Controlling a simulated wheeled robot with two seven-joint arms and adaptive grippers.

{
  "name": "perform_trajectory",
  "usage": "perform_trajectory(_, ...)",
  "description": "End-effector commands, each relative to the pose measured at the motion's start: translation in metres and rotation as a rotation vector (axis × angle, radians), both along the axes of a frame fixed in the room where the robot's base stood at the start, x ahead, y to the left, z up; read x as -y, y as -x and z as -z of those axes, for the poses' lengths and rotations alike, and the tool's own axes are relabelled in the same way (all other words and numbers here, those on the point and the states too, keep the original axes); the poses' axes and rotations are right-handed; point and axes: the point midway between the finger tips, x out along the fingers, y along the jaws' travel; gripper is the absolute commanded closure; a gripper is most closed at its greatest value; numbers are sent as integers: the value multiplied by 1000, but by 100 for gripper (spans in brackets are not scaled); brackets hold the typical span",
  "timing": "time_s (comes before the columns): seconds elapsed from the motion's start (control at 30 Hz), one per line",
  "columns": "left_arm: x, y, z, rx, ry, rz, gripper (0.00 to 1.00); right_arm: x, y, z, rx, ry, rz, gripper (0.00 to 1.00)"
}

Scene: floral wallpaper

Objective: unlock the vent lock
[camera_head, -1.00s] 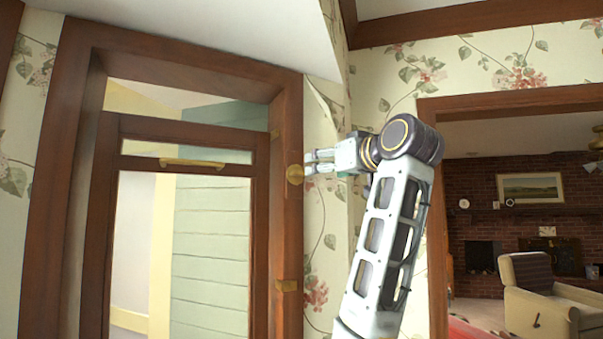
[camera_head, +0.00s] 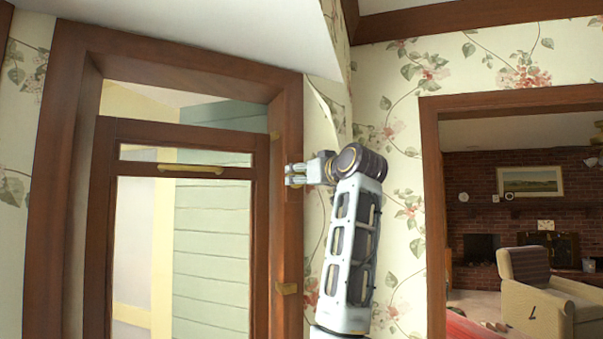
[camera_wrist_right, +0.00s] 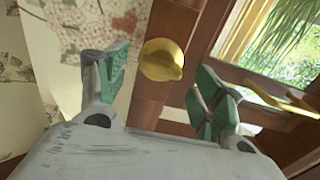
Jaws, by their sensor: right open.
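The vent lock is a round gold knob (camera_wrist_right: 162,60) with a raised ridge, on the brown wooden frame. In the right wrist view it shows in the gap between the two fingers of my right gripper (camera_wrist_right: 160,80), nearer the left finger. The fingers stand open on either side of it, and I cannot tell whether either touches it. In the head view my right gripper (camera_head: 288,174) is at the right post of the window frame (camera_head: 285,115) and covers the knob. My left gripper is not in view.
Floral wallpaper (camera_head: 400,205) is right of the frame. Farther right, an opening shows a room with an armchair (camera_head: 540,285).

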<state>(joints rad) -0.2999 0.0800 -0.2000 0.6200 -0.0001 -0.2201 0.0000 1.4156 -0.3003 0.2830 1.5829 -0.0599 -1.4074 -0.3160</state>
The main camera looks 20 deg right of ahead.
Motion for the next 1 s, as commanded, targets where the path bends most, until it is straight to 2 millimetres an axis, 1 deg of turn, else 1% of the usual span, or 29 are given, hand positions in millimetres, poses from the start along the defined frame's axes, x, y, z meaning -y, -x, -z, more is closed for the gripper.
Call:
perform_trajectory(0.1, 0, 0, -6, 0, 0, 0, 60, -2, -10, -2, -1, 1, -1, 32)
perform_trajectory(0.23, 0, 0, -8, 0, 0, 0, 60, -4, -18, -1, -1, 1, 0, 32)
perform_trajectory(0.63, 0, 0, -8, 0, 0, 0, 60, -4, -21, 0, 0, 0, 0, 32)
perform_trajectory(0.67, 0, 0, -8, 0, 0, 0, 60, -4, -21, 0, 0, 0, 0, 35)
perform_trajectory(1.0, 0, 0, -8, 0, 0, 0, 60, -4, -21, 0, 0, 0, 0, 78)
